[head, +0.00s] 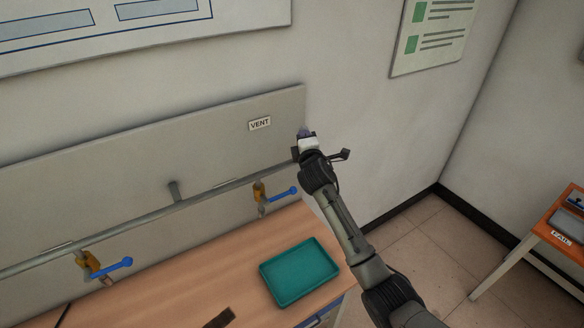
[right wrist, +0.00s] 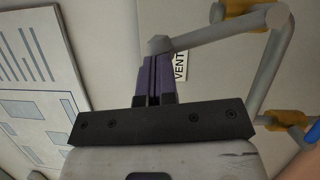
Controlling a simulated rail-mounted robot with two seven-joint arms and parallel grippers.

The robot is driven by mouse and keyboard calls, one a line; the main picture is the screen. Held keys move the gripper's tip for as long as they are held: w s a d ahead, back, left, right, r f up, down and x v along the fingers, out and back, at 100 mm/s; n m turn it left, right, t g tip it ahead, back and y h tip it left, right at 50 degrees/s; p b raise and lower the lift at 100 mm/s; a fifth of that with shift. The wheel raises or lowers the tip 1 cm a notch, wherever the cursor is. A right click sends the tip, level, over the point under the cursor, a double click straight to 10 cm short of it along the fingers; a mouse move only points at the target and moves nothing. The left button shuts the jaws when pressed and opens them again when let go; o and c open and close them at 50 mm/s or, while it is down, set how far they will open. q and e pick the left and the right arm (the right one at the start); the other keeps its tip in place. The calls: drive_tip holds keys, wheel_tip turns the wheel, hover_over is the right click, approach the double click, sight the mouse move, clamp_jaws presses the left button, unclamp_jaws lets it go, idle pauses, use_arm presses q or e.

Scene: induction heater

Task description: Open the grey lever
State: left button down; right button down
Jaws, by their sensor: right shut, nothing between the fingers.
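A grey bar with a flared end (right wrist: 215,32), which looks like the grey lever, crosses the top of the right wrist view near an orange valve body (right wrist: 232,8). My right gripper (head: 305,133) is in front of the back panel, to the right of the VENT label. Its purple fingers (right wrist: 156,75) are shut together and hold nothing. Their tips are at or very near the bar's flared end; I cannot tell if they touch. In the head view my gripper and wrist hide most of this spot. My left gripper is not in view.
A grey pipe (head: 130,220) runs along the panel (head: 90,180). Two blue levers (head: 283,193) (head: 113,269) on orange valves stick out below the right gripper and at lower left. A green tray (head: 262,272) lies on the wooden table (head: 180,285). An orange-topped table (head: 570,230) stands far right.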

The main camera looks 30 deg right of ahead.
drive_tip(key=shift+d+r+m+g+y+p, duration=0.15)
drive_tip(key=shift+d+r+m+g+p, duration=0.15)
drive_tip(key=shift+d+m+p, duration=0.5)
drive_tip(key=shift+d+r+m+g+y+p, duration=0.2)
drive_tip(key=shift+d+m+g+p, duration=0.3)
drive_tip(key=shift+p, duration=0.45)
drive_tip(key=shift+d, duration=0.15)
drive_tip(key=a, duration=0.1)
drive_tip(key=s+a+p, duration=0.1)
drive_tip(key=a+p, duration=0.1)
drive_tip(key=a, duration=0.1)
drive_tip(key=shift+s+r, duration=0.2)
drive_tip(key=shift+s, duration=0.05)
drive_tip(key=b+v, duration=0.2)
drive_tip(key=v, duration=0.8)
drive_tip(key=shift+f+b, duration=0.35)
drive_tip(key=shift+f, duration=0.15)
